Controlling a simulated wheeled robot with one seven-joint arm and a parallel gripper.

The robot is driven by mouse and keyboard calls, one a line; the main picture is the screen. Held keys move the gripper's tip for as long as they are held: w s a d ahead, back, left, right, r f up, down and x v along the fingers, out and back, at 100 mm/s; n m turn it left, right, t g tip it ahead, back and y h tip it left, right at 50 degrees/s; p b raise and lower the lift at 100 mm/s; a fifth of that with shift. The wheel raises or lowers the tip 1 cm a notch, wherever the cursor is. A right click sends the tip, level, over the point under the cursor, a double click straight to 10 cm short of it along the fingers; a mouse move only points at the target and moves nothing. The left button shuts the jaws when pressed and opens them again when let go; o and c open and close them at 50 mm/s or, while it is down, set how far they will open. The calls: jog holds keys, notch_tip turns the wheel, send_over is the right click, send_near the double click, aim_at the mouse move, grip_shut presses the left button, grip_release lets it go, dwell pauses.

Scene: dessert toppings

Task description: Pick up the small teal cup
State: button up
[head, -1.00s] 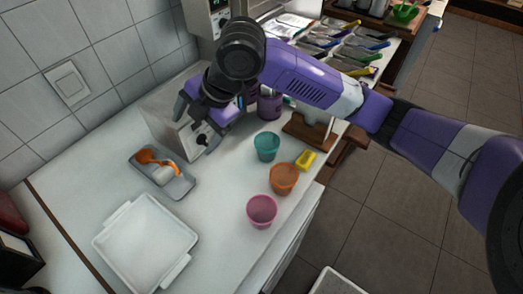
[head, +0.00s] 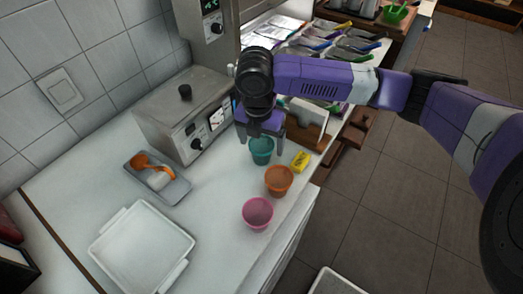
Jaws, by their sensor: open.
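The small teal cup (head: 261,152) stands upright on the white counter, at the far end of a row of cups. My gripper (head: 262,137) is open and points down right at the teal cup's top. Its fingers and the wrist above hide part of the cup's rim. Whether the fingers are around the rim or just above it, I cannot tell.
A metal appliance (head: 168,118) stands left. A small tray (head: 178,191) and a white tray (head: 142,254) lie left. The counter's right edge is near the cups.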

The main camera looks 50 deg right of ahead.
jog(key=shift+f, duration=0.6)
jog(key=c, duration=1.4)
jog(key=shift+r, duration=0.2)
